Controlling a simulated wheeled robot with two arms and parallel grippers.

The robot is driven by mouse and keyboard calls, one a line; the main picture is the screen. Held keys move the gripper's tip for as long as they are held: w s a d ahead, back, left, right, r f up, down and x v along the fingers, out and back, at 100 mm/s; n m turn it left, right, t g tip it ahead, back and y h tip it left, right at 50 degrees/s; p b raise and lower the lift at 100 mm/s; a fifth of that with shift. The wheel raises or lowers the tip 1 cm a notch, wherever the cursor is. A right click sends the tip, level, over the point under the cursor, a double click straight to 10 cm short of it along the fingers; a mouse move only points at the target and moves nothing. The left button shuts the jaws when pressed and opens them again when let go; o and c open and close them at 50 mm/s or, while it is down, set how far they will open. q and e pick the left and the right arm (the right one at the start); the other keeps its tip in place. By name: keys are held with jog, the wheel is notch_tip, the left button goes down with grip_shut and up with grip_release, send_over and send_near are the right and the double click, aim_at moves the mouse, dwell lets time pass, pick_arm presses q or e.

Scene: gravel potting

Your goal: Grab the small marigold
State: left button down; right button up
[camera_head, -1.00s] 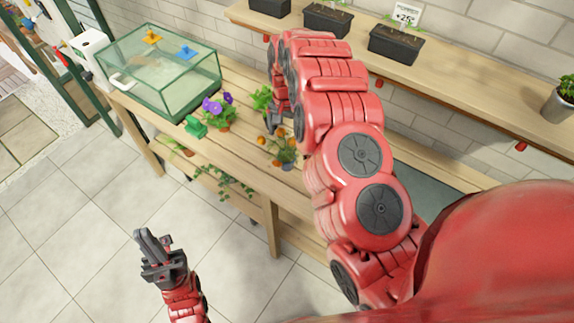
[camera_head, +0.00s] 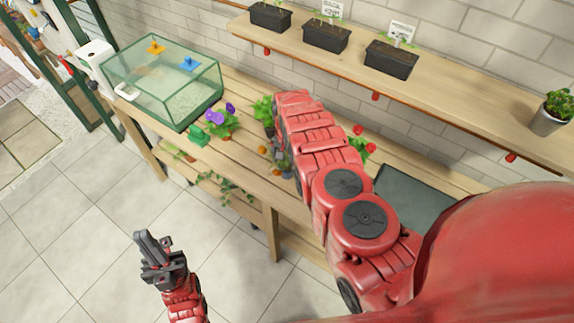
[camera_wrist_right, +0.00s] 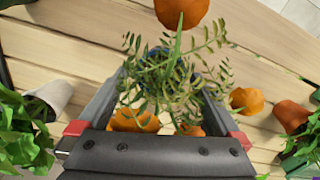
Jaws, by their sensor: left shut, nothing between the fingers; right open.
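The marigold (camera_head: 264,150), with orange blooms, stands on the wooden bench and is partly hidden by my right arm in the head view. In the right wrist view its feathery leaves (camera_wrist_right: 170,85) and several orange blooms (camera_wrist_right: 182,10) fill the space ahead of and between the fingers. A bluish pot shows dimly below the leaves. My right gripper (camera_wrist_right: 165,82) is open around the foliage; whether the fingers touch the plant I cannot tell. In the head view my arm hides that gripper. My left gripper (camera_head: 152,245) is shut and empty, over the floor away from the bench.
A purple-flowered plant (camera_head: 221,121), a small green object (camera_head: 198,136) and a glass tank (camera_head: 165,80) stand left of the marigold. A leafy plant (camera_head: 264,110) is close behind it. A red-flowered plant (camera_head: 364,146) and dark tray (camera_head: 415,198) are right. Planters (camera_head: 392,60) line the shelf above.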

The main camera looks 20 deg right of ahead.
jog(key=shift+f, duration=1)
jog(key=c, duration=1.4)
